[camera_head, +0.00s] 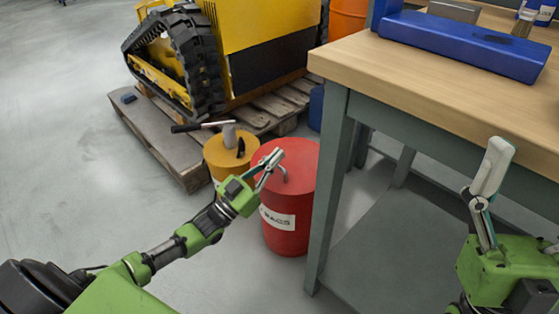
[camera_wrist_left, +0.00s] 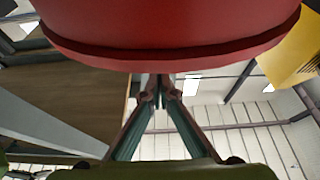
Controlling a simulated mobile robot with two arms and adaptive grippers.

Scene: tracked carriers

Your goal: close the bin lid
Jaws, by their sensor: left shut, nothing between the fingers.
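The red bin (camera_head: 286,238), with a white label, stands on the floor beside the workbench's left leg. Its round red lid (camera_head: 302,158) with a grey handle lies over the top and looks level. No gap shows in the head view, but I cannot tell if it is fully seated. My left gripper (camera_head: 275,156) is shut and empty at the lid's left side, in front of the handle. In the left wrist view, the fingertips (camera_wrist_left: 160,84) meet just by a curved red surface (camera_wrist_left: 170,35); contact is unclear. My right gripper (camera_head: 497,148) points up before the workbench.
A tracked yellow machine (camera_head: 262,25) rests on a pallet (camera_head: 160,140). The left floor is clear.

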